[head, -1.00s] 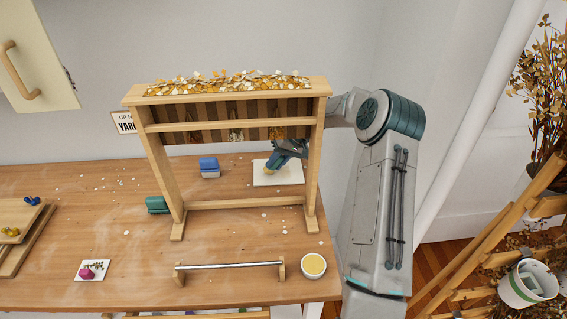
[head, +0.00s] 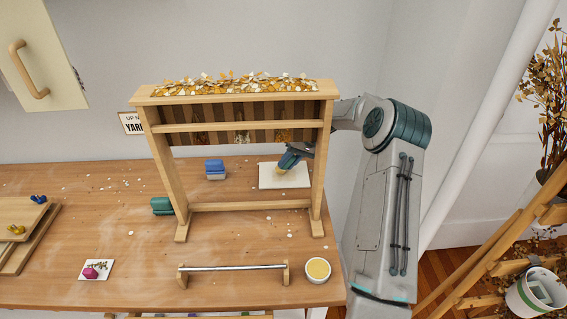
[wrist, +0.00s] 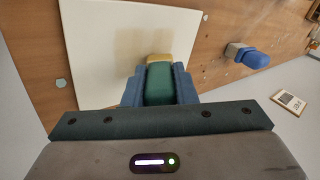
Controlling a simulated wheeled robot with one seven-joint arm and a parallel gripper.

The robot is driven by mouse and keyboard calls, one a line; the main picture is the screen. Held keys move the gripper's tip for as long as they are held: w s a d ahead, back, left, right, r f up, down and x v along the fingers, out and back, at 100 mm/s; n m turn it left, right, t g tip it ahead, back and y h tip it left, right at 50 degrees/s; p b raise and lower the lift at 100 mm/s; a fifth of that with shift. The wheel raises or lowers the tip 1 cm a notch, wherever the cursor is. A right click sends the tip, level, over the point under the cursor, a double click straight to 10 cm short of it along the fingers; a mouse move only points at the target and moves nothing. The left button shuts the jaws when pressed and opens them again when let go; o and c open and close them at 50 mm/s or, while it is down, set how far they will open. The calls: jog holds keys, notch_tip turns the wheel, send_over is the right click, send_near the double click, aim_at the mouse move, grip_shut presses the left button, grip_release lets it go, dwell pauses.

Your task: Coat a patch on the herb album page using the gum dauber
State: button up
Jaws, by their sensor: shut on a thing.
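The album page is a pale cream sheet (head: 299,182) lying on the bench behind the wooden frame; it also shows large in the wrist view (wrist: 95,60). A faint tan patch lies on it just beyond the dauber tip in the wrist view. My gripper (head: 284,166) reaches in behind the frame from the right and is shut on the gum dauber, which has a green body (wrist: 159,84) and a yellowish tip (wrist: 158,59). The tip is over the page; I cannot tell whether it touches. A round dish with yellow contents (head: 318,269) stands at the front right of the bench.
The wooden frame (head: 180,200), topped with dried petals, stands between the head camera and the page. A blue block (head: 215,165) and a green block (head: 162,206) sit nearby. A metal bar on wooden supports (head: 233,267) and a small card with a pink object (head: 91,272) lie in front.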

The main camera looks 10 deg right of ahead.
jog(key=shift+s+d, duration=0.2)
jog(key=shift+d, duration=0.65)
jog(key=shift+s+d, duration=0.15)
jog(key=shift+d, duration=0.65)
jog(key=shift+s+d, duration=0.15)
jog(key=shift+d, duration=0.55)
jog(key=shift+s+d, duration=0.1)
jog(key=shift+d, duration=0.6)
jog(key=shift+f+b, duration=0.1)
jog(key=shift+b, duration=0.3)
jog(key=shift+w+a+b, duration=0.25)
jog(key=shift+w+a, duration=0.05)
jog(key=shift+a, duration=1.2)
jog(key=shift+w+a+b, duration=0.3)
jog(key=shift+a, duration=1.25)
jog(key=shift+w+a+b, duration=0.25)
jog(key=shift+w+a, duration=0.05)
jog(key=shift+a, duration=1.2)
jog(key=shift+r, duration=0.25)
jog(key=shift+r+p, duration=1.65)
jog(key=shift+r, duration=1.25)
